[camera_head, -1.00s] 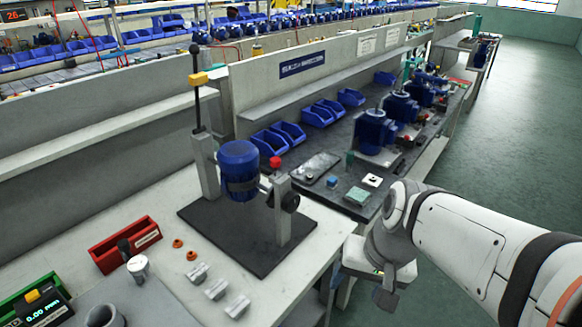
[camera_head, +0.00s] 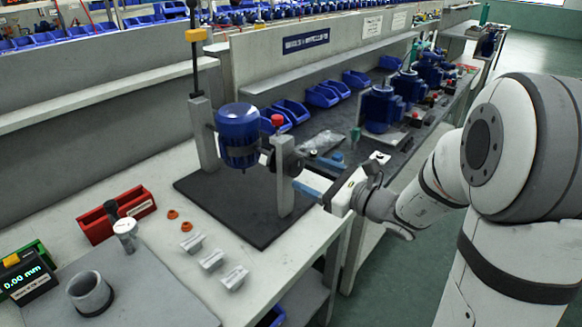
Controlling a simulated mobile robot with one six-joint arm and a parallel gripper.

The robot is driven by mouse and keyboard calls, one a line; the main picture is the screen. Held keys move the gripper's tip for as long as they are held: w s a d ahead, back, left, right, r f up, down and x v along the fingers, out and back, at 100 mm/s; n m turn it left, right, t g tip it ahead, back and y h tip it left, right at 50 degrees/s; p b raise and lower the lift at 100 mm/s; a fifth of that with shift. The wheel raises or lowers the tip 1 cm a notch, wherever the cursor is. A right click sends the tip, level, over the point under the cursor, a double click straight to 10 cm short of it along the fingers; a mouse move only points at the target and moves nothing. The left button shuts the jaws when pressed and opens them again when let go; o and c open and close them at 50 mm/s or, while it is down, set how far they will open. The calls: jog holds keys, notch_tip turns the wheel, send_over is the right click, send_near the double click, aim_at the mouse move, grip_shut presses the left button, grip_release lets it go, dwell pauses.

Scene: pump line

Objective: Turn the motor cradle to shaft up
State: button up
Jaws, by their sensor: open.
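The motor cradle stands on a dark base plate (camera_head: 218,222), with a grey post (camera_head: 204,135) on the left and another (camera_head: 285,185) on the right. A blue motor (camera_head: 238,132) hangs between them, its rounded end up; I cannot make out its shaft. A dark round handwheel (camera_head: 288,156) and a red knob (camera_head: 277,121) are on the right post's side. My gripper (camera_head: 318,175) is right of the right post, its two blue fingers spread and pointing left towards the handwheel. It is open, empty and apart from the cradle.
A tall rod with a yellow block (camera_head: 196,35) rises behind the left post. A red bin (camera_head: 116,213), orange rings and several light blocks (camera_head: 212,260) lie in front. A gauge display (camera_head: 25,275) is at lower left. Blue bins and motors line the back bench.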

aim_at(298, 168)
jog(key=x, duration=0.7)
jog(key=shift+w+a, duration=0.15)
jog(key=shift+a, duration=0.1)
jog(key=shift+c, duration=0.4)
